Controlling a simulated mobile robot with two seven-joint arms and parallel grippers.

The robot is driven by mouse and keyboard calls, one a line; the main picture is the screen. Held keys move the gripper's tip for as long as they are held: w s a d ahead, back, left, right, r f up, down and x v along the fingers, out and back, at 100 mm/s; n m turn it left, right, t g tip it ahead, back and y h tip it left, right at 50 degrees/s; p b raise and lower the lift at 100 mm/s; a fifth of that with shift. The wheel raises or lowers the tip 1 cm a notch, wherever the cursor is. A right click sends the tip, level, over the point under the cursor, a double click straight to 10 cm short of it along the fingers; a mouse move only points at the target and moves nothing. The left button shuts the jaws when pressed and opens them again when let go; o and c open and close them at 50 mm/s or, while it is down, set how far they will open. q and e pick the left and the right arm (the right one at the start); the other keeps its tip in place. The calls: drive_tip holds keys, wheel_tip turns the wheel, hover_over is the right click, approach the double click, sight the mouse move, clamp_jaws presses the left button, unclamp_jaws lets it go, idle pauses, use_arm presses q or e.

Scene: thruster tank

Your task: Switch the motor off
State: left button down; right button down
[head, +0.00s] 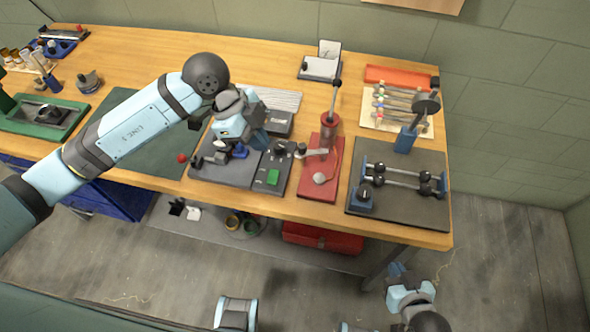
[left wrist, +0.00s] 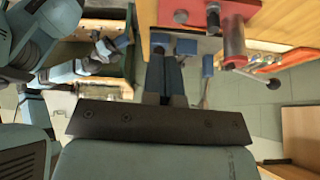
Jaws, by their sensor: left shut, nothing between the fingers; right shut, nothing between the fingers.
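A dark panel (head: 235,176) with a green block or button (head: 272,177) and a black knob (head: 280,147) lies near the front edge of the table. Which part is the motor's switch I cannot tell. My left gripper (head: 258,138) is shut and empty, low over this panel, and its hand hides part of it. Its shut fingers also show in the left wrist view (left wrist: 165,72). My right gripper (head: 397,269) is shut and empty, off the table at the lower right.
A red stand (head: 316,178) with an upright lever is just right of the panel. A dark board (head: 400,205) with bars and black balls lies further right. A green mat (head: 150,150) is on the left. A red box (head: 322,238) sits under the table.

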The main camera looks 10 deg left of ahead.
use_arm(q)
drive_tip(key=shift+w+a+r+n+t+y, duration=0.1)
drive_tip(key=shift+w+a+n+t+y, duration=0.5)
drive_tip(key=shift+w+a+y, duration=0.45)
use_arm(e)
drive_tip(key=shift+d, duration=0.4)
drive_tip(key=shift+s+f, duration=0.1)
drive_tip(key=shift+f, duration=0.05)
use_arm(q)
drive_tip(key=p, duration=0.1)
approach(275, 173)
drive_tip(key=x, duration=0.5)
drive_tip(key=shift+d, duration=0.25)
drive_tip(key=shift+w+f, duration=0.1)
drive_tip(key=shift+f, duration=0.75)
use_arm(e)
drive_tip(key=shift+d+r, duration=0.1)
drive_tip(key=shift+r, duration=0.65)
drive_tip(key=shift+f, duration=0.1)
